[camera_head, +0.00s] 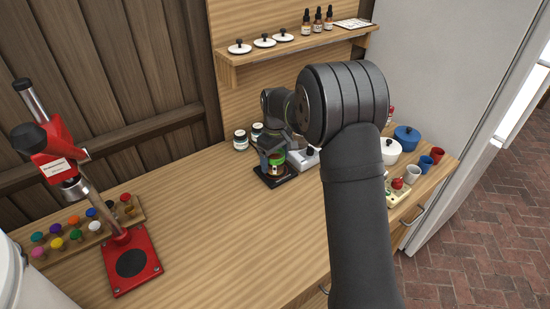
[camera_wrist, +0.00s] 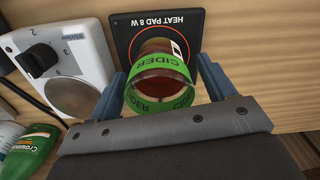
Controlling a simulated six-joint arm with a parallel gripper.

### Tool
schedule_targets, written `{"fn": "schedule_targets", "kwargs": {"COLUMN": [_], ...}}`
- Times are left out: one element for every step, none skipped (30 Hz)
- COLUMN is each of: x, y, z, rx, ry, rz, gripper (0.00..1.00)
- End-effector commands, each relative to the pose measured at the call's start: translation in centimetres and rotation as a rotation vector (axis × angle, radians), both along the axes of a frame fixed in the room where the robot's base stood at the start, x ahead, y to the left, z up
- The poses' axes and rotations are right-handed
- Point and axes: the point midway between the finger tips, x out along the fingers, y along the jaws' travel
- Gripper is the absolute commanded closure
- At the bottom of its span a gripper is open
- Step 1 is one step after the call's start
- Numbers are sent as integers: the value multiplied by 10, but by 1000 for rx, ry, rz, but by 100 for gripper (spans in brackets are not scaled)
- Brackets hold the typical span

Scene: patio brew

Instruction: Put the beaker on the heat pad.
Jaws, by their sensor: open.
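The beaker (camera_wrist: 162,85) has a green band marked CIDER and amber liquid inside. In the wrist view it stands on the black heat pad (camera_wrist: 190,22), which is marked HEAT PAD 8 W. My gripper (camera_wrist: 161,80) is open, with one blue-grey finger on each side of the beaker; small gaps seem to show beside it. In the head view the beaker (camera_head: 276,160) is on the dark heat pad (camera_head: 283,179), with my gripper (camera_head: 272,150) around it. The far side of the beaker's base is hidden.
A white dial unit (camera_wrist: 62,60) stands close left of the pad in the wrist view. Small jars (camera_head: 241,139) stand behind. A red press (camera_head: 130,262) and a rack of coloured pegs (camera_head: 75,234) are at the left. Pots and cups (camera_head: 407,138) are at the right. The front middle worktop is clear.

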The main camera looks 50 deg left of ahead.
Motion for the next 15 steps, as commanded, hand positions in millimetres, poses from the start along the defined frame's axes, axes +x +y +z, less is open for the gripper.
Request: {"fn": "schedule_targets", "kwargs": {"x": [0,0,0,0,0,0,0,0,0,0,1,1,1,1,1], "y": [0,0,0,0,0,1,1,1,1,1,1,1,1,1,1], "z": [0,1,3,6,9,14,19,24,32,39,46,55,61,68,77], "rx": [0,0,1,1,2,3,3,3,4,5,5,4,3,5,4], "ry": [0,0,0,-1,-1,-1,-1,-1,-1,-2,-2,-1,-1,-2,-1], "rz": [0,0,0,0,0,0,0,0,0,0,0,0,0,0,0], "gripper": [24,24,24,24,24,24,24,24,24,24,24,24,24,24,24]}}
